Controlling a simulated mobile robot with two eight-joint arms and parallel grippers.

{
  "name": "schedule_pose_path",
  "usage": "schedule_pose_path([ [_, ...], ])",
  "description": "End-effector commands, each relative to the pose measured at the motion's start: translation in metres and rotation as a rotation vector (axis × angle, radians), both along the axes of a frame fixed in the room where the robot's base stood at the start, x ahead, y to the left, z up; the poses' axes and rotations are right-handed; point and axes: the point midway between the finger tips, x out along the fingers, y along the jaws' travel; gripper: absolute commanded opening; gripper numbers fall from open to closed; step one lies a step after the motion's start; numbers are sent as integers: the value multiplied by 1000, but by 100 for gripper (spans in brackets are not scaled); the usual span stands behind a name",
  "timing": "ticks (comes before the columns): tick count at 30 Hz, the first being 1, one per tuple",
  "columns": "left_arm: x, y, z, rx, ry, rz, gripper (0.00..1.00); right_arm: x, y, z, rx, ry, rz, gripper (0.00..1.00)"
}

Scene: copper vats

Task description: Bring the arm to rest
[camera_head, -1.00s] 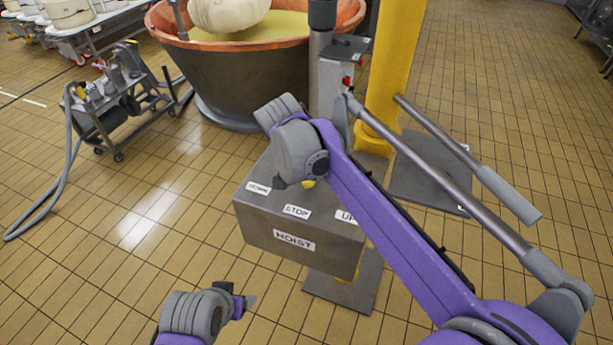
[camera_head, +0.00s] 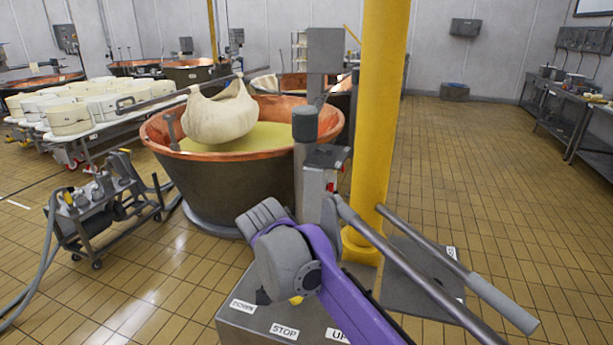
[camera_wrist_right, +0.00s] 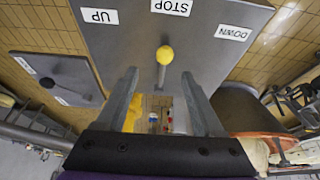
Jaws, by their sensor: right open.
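My right arm (camera_head: 335,292) comes in from the lower right, its wrist over the grey hoist control box (camera_head: 250,318). In the right wrist view my right gripper (camera_wrist_right: 159,73) is open, its two grey fingers apart. The yellow-knobbed lever (camera_wrist_right: 164,56) shows in the gap between the fingertips, in line with the STOP label (camera_wrist_right: 171,7); I cannot tell its distance from them. The UP label (camera_wrist_right: 99,16) and DOWN label (camera_wrist_right: 234,33) lie to either side. The head view hides the right fingers behind the wrist. My left gripper is out of view.
A copper vat (camera_head: 200,185) with yellowish liquid stands behind the box, a cloth bundle (camera_head: 220,115) above it. A yellow column (camera_head: 380,110) stands close by the wrist. A wheeled cart (camera_head: 105,215) with a hose is at left.

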Motion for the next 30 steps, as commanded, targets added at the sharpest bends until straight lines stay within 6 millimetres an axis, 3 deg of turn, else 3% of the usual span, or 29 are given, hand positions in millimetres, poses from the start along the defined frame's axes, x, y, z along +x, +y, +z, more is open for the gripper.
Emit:
schedule_pose_path([
  [5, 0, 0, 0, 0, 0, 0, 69, -32, -66, -16, 12, 14, 47, 69],
  [9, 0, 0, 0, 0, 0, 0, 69, -77, -124, -42, 25, 12, 110, 69],
  [15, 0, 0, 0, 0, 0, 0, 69, -154, -188, -94, 32, -20, 191, 69],
  [18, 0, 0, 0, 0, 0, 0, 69, -189, -208, -122, 27, -44, 225, 69],
  [22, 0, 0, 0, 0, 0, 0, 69, -222, -222, -150, 16, -70, 259, 69],
  [26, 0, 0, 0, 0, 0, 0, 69, -238, -228, -166, 10, -84, 277, 69],
  [30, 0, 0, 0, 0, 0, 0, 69, -241, -229, -169, 7, -88, 282, 69],
])
